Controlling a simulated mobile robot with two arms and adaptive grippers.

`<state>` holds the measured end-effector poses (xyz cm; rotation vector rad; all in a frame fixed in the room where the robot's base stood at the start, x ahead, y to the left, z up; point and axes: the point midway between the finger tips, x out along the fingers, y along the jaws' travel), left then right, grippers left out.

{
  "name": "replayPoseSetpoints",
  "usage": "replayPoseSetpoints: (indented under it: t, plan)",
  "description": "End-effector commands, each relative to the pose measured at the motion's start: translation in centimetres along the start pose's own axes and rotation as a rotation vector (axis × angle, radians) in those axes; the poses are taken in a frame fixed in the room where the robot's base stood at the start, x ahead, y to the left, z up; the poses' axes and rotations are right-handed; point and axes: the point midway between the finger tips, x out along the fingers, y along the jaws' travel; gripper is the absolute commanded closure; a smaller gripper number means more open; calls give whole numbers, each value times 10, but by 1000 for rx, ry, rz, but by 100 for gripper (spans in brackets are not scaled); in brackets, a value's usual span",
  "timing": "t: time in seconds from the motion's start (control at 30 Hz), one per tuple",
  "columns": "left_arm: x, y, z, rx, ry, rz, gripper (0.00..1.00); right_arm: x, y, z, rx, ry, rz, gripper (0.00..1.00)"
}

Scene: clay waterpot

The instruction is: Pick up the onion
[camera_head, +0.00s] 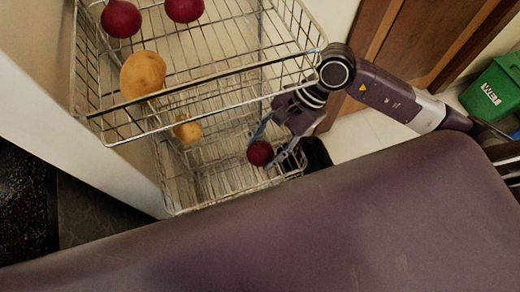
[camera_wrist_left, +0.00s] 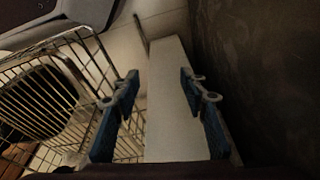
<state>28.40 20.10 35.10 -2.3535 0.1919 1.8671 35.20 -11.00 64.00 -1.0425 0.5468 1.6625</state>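A dark red onion (camera_head: 260,153) is at the lower wire basket, near its right end, in the head view. My right gripper (camera_head: 264,150) reaches down at it, with one blue finger at its upper left and the other at its lower right. I cannot tell whether the fingers press on the onion or whether it touches the basket. Two more red onions (camera_head: 121,18) (camera_head: 184,8) lie in the upper basket. My left gripper (camera_wrist_left: 158,86) is open and empty in the left wrist view.
The wire rack (camera_head: 220,72) has stacked baskets. A large potato (camera_head: 142,74) lies in the upper one, a smaller one (camera_head: 187,131) lower down. A green bin (camera_head: 492,92) stands far right. In the left wrist view, wire baskets (camera_wrist_left: 55,85) are at left and a dark wall (camera_wrist_left: 255,70) at right.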

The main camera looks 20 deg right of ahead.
Motion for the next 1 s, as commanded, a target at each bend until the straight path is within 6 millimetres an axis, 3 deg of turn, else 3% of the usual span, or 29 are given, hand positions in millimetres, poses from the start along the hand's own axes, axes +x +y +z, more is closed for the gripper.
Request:
replayPoseSetpoints:
  t: [0.17, 0.57, 0.77, 0.93, 1.0]
  plan:
    - [0, 0, 0, 0, 0, 0, 60, 0, 0, 0, 0, 0, 0, 81]
    - [0, 0, 0, 0, 1, 0, 60, -7, -2, 4, -2, 1, -2, 81]
    - [8, 0, 8, 1, -7, 0, 60, -31, -7, 18, -3, 3, -5, 81]
    - [22, 1, 14, 3, -13, 1, 60, -62, -12, 37, -5, 3, -6, 81]
    - [20, 0, 10, 2, -5, 1, 60, -66, -6, 23, 6, 7, 1, 81]
